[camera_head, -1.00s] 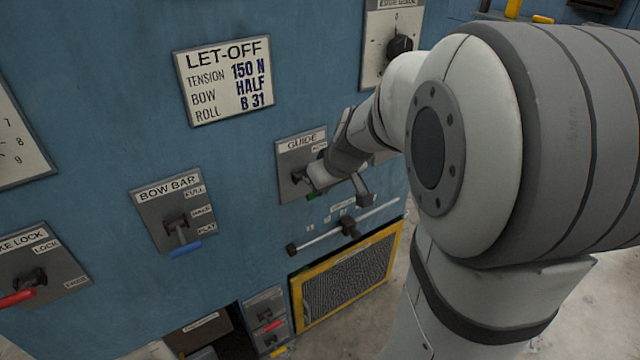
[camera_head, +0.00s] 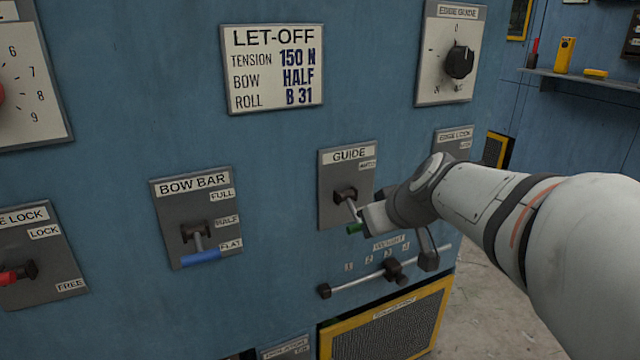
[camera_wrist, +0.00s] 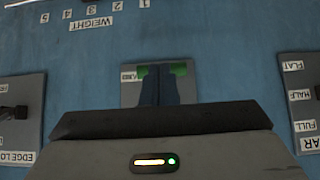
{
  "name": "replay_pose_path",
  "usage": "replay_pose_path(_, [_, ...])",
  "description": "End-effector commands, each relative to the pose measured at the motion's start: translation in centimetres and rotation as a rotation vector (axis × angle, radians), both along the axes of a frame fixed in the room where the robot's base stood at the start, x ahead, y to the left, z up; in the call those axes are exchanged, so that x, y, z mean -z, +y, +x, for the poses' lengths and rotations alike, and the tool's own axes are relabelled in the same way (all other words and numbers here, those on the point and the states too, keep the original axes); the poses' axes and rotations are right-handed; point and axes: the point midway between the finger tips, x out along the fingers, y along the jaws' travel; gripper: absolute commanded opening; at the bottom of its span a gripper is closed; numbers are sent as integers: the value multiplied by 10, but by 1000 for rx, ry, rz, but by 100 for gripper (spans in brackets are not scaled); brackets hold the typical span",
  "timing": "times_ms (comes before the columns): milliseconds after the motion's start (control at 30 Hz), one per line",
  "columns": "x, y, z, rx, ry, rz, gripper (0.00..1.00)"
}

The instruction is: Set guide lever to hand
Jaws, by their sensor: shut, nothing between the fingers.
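The GUIDE plate (camera_head: 333,207) is grey, with a dark pivot and a lever whose green grip (camera_head: 355,229) points down and a little right. A label at the plate's upper right seems to read AUTO; any lower label is hidden by my gripper. My gripper (camera_head: 368,217) is at the lever's lower end, close to the green grip. In the wrist view, upside down, my fingers (camera_wrist: 160,85) are together with nothing between them. The green grip (camera_wrist: 180,68) shows on both sides behind them. I cannot tell whether they touch it.
The BOW BAR lever with blue grip (camera_head: 200,257) is to the left. The weight slider (camera_head: 393,270) and a yellow-framed grille (camera_head: 385,325) are below. The EDGE GUIDE knob (camera_head: 460,62) is above right, and the EDGE LOCK plate (camera_head: 452,145) is right, partly behind my arm.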

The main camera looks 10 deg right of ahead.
Motion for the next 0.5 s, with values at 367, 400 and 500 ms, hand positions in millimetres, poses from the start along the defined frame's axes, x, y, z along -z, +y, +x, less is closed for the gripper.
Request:
replay_pose_path(367, [8,6,1,-11,0,0,0])
replay_pose_path(400, [8,6,1,-11,0,0,0])
replay_pose_path(500, [8,6,1,-11,0,0,0])
